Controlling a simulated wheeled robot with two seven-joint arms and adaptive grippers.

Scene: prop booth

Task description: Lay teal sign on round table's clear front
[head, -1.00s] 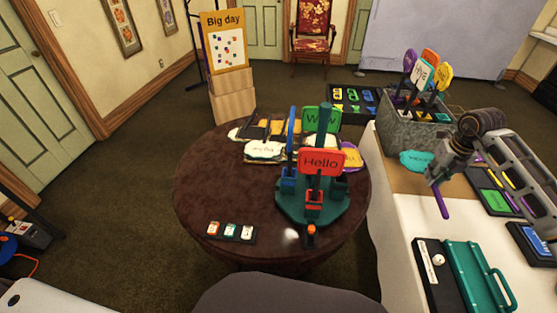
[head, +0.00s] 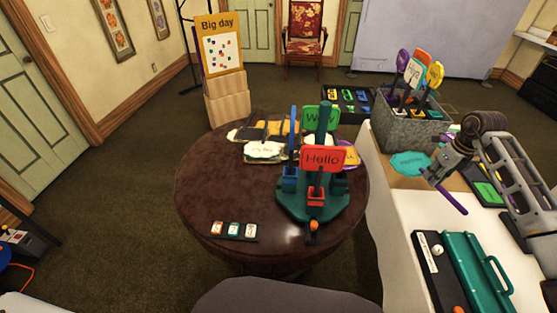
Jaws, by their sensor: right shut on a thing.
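The sign is tilted, over the right-hand counter, apart from the round table. The dark round table (head: 215,185) stands left of it, its front left top mostly bare. My left gripper is not in view.
A green stand (head: 300,205) with "Hello" (head: 323,158) and "Wow" signs takes the table's right side. A small three-card strip (head: 234,231) lies at the front edge. More signs lie at the back. A grey bin (head: 405,130) and green tray (head: 470,265) sit on the counter.

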